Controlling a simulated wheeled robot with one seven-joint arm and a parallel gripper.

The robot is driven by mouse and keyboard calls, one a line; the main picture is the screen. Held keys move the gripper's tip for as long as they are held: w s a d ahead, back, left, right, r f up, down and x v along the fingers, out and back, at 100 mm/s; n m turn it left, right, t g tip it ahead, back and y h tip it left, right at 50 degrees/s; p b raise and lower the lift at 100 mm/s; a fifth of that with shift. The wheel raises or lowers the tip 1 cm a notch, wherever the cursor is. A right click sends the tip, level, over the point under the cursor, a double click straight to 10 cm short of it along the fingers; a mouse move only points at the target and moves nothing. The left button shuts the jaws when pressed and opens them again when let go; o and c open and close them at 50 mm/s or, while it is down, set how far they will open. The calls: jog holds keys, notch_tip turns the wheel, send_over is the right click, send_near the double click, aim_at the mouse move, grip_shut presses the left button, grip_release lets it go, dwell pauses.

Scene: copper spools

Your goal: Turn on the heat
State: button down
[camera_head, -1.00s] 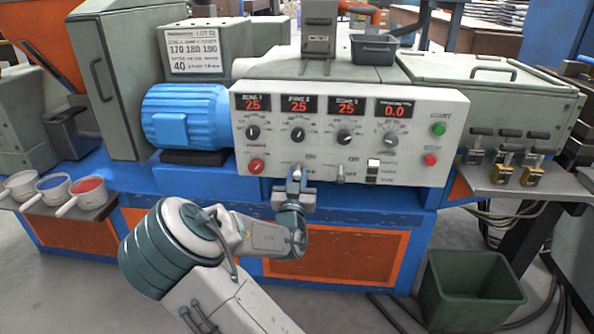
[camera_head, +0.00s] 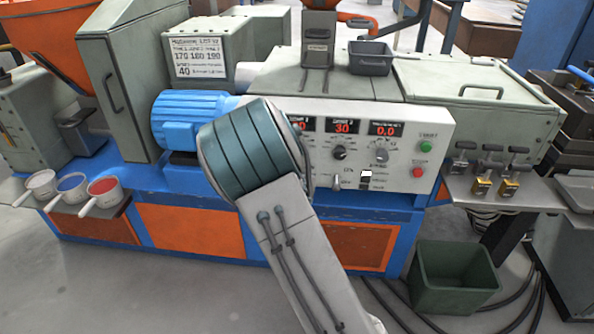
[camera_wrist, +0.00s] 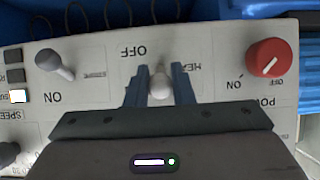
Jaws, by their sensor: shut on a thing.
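The grey control panel (camera_head: 408,160) shows in the head view, partly hidden behind my arm. In the upside-down wrist view, my gripper (camera_wrist: 160,88) has its blue fingers shut on the pale-tipped heat switch (camera_wrist: 160,82). Part of the word HEAT is readable beside it, with OFF printed on the picture's upper side. My gripper and this switch are hidden by my arm in the head view. The zone 3 display (camera_head: 343,127) reads 30. A zone display left of it is partly covered, and zone 1 is hidden. The rightmost display (camera_head: 386,130) reads 0.0.
A red power knob (camera_wrist: 270,58) and another toggle lever (camera_wrist: 56,64) flank my gripper. Green (camera_head: 426,146) and red (camera_head: 417,172) buttons sit at the panel's right. A blue motor (camera_head: 185,122) stands left, a green bin (camera_head: 455,278) on the floor at right.

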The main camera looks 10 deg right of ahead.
jog(key=shift+g+p, duration=0.4)
jog(key=shift+g, duration=0.1)
jog(key=c, duration=1.3)
grip_release()
jog(key=shift+r, duration=0.1)
jog(key=shift+p+v, duration=2.2)
jog(key=shift+v, duration=4.7)
jog(key=shift+d, duration=0.15)
